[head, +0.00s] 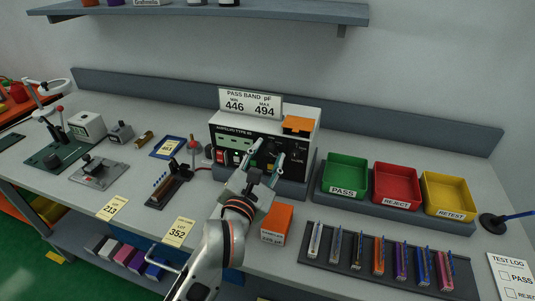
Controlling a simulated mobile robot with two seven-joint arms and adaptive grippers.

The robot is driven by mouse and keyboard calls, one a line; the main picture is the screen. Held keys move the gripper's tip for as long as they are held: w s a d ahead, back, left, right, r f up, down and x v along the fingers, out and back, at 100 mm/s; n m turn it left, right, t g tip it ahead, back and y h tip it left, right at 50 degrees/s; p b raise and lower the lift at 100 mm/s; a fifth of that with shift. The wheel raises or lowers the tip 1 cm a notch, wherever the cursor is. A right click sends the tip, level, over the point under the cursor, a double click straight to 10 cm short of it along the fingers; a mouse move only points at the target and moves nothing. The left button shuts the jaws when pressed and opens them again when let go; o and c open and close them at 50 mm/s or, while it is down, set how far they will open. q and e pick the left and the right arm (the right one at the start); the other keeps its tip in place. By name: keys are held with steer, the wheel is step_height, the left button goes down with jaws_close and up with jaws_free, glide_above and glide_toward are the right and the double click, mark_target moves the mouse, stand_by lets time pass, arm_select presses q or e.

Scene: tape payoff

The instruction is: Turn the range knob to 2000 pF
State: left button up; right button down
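The capacitance meter (309,136), a pale case with a dark front panel, stands at the back middle of the bench in the head view. Its green display (232,145) is on the panel's left; the reading is too small to make out. My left gripper (268,154) is in front of the panel's right half, with its two fingers apart and pointing at the panel. The range knob is not clearly visible; the fingers and the gripper body cover that area. I cannot tell whether the fingers touch it. My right gripper is not in view.
A pass band sign (250,103) reading 446 to 494 and an orange piece (298,124) are on the meter. Green (345,173), red (397,184) and yellow (447,193) bins stand to the right. An orange box (276,224) and a dark component rack (345,262) are in front.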

arm_select(q)
jaws_close()
steer(key=shift+n, duration=0.3)
steer(key=n+b, duration=0.4)
steer(key=n, duration=0.1)
steer(key=shift+w+f, duration=0.1)
steer(key=shift+f, duration=0.05)
steer(key=n+b, duration=0.3)
steer(key=n, duration=0.2)
steer(key=shift+a, duration=0.1)
steer(key=shift+b, duration=0.35)
steer(key=shift+n+b, duration=0.3)
steer(key=shift+n, duration=0.4)
